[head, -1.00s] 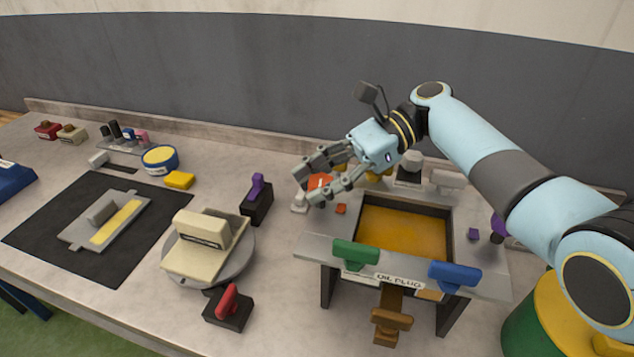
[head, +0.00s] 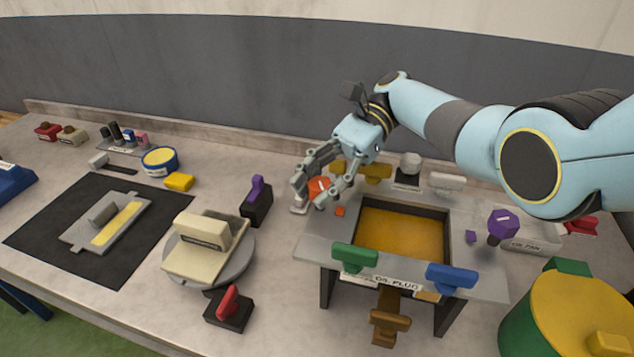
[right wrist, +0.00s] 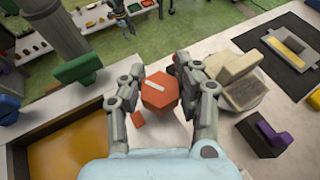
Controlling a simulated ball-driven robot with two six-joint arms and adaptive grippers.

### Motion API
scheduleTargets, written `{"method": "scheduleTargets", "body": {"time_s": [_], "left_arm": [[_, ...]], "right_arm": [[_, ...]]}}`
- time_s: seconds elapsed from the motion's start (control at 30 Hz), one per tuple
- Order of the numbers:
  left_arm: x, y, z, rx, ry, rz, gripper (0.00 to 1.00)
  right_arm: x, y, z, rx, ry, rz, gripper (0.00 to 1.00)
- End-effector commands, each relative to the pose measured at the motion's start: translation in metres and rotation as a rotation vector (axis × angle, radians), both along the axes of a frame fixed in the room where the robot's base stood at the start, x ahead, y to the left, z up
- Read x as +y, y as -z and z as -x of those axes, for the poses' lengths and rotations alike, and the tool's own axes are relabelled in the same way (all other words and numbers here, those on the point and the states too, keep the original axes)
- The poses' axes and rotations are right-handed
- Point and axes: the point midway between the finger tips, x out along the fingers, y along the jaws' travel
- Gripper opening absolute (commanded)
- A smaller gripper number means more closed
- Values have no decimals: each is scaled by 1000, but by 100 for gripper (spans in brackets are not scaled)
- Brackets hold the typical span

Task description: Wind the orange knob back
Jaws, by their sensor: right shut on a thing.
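The orange knob (head: 318,184) is a faceted knob with a pale line on its top, at the back left corner of the oil pan stand. In the right wrist view the orange knob (right wrist: 161,91) sits between the two fingers. My right gripper (head: 320,196) comes down over it, one finger on each side. It also shows in the right wrist view (right wrist: 164,105), shut on the orange knob. The fingers hide part of the knob's sides in the head view.
The stand holds a pan of amber oil (head: 400,232), with a green handle (head: 355,256) and a blue handle (head: 452,277) at its front. A purple knob (head: 503,223) stands to the right. A turntable with a cream block (head: 205,245) is to the left.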

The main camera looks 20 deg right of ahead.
Motion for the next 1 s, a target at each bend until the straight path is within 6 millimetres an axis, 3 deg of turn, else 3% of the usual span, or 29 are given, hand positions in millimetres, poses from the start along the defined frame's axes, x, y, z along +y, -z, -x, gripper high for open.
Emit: {"method": "scheduleTargets", "body": {"time_s": [0.17,0.2,0.4,1.0], "left_arm": [[0,0,0,0,0,0,40],[0,0,0,0,0,0,40],[0,0,0,0,0,0,40],[0,1,0,0,0,0,40]], "right_arm": [[0,2,1,5,1,4,0],[0,3,1,5,1,4,34],[0,2,1,3,2,3,58],[0,2,1,1,12,1,58]]}}
